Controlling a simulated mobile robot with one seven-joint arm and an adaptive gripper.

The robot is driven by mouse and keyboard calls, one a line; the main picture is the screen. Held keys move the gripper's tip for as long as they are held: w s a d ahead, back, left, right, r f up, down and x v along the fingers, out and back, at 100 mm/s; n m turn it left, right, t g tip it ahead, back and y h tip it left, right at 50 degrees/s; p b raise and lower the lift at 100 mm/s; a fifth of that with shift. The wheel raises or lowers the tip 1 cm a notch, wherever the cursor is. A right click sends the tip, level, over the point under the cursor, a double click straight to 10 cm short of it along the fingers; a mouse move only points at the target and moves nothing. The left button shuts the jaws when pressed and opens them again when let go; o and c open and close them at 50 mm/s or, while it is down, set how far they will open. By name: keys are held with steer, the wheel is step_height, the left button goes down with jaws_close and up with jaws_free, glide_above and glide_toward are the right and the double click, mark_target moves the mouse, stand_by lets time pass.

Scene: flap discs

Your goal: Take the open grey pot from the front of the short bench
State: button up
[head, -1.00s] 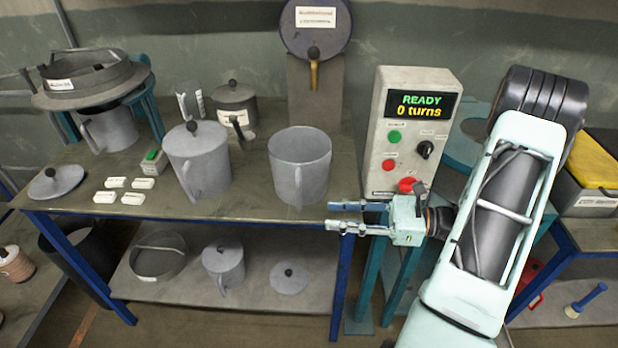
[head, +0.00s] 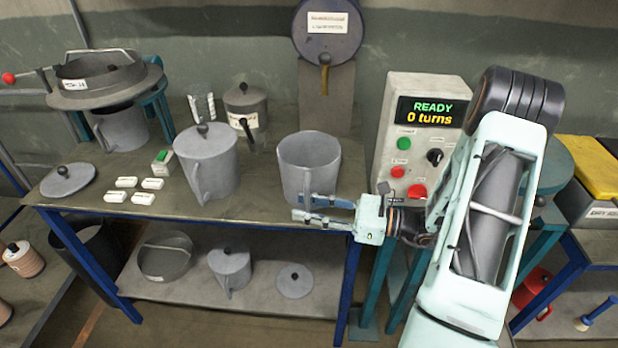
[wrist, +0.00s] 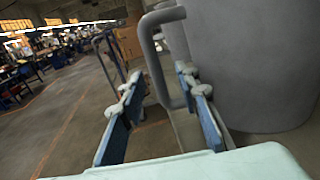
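The open grey pot (head: 309,155) stands upright and lidless at the front right of the bench top. Its handle faces the front edge, partly hidden behind my fingers in the head view. My gripper (head: 306,207) is open and empty, low in front of the pot, with its fingers pointing left. In the wrist view the pot wall (wrist: 258,60) fills the right side. The handle (wrist: 152,55) shows ahead, in line with the gap between the fingertips (wrist: 158,85). I cannot tell whether the right finger touches it.
A lidded grey pot (head: 208,160) stands to the left on the bench (head: 255,205), near several white blocks (head: 131,190). A control box (head: 420,135) reading "READY 0 turns" stands right of the open pot. A disc on a post (head: 327,30) rises behind. The lower shelf (head: 200,288) holds more pots.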

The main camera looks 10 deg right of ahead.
steer(key=shift+a, duration=0.1)
jaws_close()
steer(key=shift+w+r, duration=0.1)
stand_by(0.4)
